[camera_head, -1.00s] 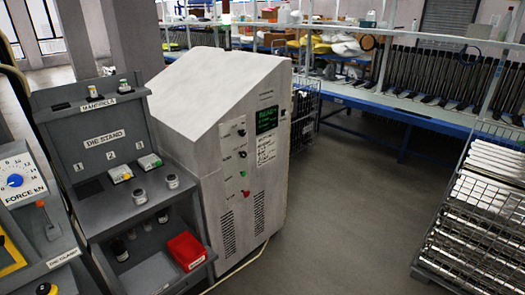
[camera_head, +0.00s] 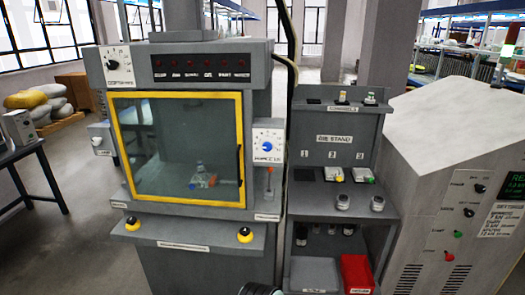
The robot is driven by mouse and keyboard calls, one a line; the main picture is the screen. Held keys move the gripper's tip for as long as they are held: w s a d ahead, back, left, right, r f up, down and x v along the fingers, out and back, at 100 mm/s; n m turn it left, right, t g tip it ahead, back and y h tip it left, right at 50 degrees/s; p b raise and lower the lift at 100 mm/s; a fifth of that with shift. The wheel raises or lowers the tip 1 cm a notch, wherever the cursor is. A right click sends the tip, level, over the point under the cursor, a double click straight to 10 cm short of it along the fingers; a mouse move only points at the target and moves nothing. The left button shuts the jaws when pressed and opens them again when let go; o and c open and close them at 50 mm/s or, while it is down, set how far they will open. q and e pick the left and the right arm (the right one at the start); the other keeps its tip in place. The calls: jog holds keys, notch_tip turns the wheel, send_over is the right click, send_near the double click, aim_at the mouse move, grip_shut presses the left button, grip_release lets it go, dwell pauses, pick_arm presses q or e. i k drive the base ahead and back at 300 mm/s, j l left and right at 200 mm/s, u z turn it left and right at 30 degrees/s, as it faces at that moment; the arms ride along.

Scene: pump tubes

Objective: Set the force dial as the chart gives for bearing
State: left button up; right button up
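The force dial (camera_head: 267,146) is a white plate with a blue knob, on the right front of the grey press (camera_head: 190,214), beside its yellow-framed window. The knob's setting is too small to read. A white chart (camera_head: 499,221) is on the light grey cabinet at the right, under a dark screen with green text (camera_head: 514,186). Its lines include kN values, but the bearing line is not legible. Neither gripper is clearly in view. A dark rounded part shows at the bottom edge, and I cannot tell what it is.
A yellow-framed glass door (camera_head: 240,112) covers the press chamber. Two black buttons on yellow bases sit on its front ledge (camera_head: 190,232). The die stand (camera_head: 335,120) with several small parts and a red bin (camera_head: 357,272) stands to the right. A dark table (camera_head: 22,152) is at left.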

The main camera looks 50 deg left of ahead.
aim_at(267, 147)
jog(key=j+u, duration=0.35)
jog(key=i+j+u, duration=0.1)
jog(key=u, duration=0.25)
jog(key=i+j+u, duration=0.15)
jog(key=u, duration=0.25)
